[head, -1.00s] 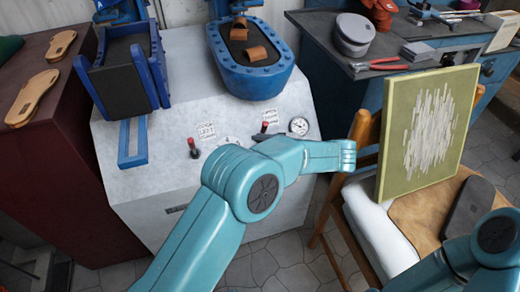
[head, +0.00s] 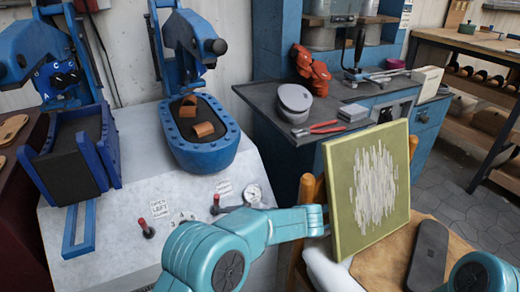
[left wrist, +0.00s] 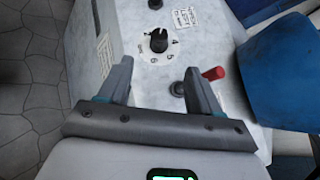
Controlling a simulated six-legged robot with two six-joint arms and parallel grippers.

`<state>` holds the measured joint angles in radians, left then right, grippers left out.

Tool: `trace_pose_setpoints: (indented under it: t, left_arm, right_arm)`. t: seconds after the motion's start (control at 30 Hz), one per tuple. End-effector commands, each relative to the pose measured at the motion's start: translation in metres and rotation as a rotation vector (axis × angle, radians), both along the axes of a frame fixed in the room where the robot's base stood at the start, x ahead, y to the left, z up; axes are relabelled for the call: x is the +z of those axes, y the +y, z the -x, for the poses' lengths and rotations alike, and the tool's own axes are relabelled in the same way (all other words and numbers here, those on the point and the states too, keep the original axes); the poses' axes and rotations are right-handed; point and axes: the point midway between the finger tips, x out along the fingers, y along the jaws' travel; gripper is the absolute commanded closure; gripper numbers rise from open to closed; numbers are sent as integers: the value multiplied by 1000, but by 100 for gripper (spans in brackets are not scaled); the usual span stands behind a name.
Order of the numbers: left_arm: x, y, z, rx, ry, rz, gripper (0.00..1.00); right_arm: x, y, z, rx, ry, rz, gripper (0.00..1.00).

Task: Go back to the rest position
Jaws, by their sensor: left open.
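My left gripper (left wrist: 160,82) shows in the left wrist view with its two fingers spread apart and nothing between them. Past the fingers are the front of the pale machine (left wrist: 120,20), a numbered black knob (left wrist: 158,40) and a red-tipped lever (left wrist: 213,73). In the head view my left arm comes up from the bottom and reaches right, its far end near the framed green panel (head: 340,180); I cannot make out the gripper there. Only part of my right arm shows at the lower right; its gripper is not in view.
The machine (head: 140,150) carries a blue tray (head: 75,165) and a blue oval tub (head: 215,150) with brown pieces. The green panel leans on a wooden chair (head: 385,265) beside a dark sole (head: 428,250). Behind is a bench (head: 260,95) with a grey cap (head: 294,103) and red pliers (head: 318,128).

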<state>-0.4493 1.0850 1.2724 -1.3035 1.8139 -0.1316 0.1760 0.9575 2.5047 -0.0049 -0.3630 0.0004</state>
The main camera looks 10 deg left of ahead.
Motion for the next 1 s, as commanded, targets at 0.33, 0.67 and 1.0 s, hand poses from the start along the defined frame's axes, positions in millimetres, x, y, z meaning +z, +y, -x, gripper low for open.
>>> trace_pose_setpoints:
  t: [0.33, 0.67, 1.0]
  left_arm:
    - [-133, 16, 45, 10, 217, 407, 36]
    - [-261, -33, 185, 413, 230, 1153, 36]
    - [-276, -51, 247, 993, -245, 1466, 36]
  right_arm:
    - [0, 0, 0, 0, 0, 0, 57]
    - [0, 0, 0, 0, 0, 0, 57]
    - [0, 0, 0, 0, 0, 0, 57]
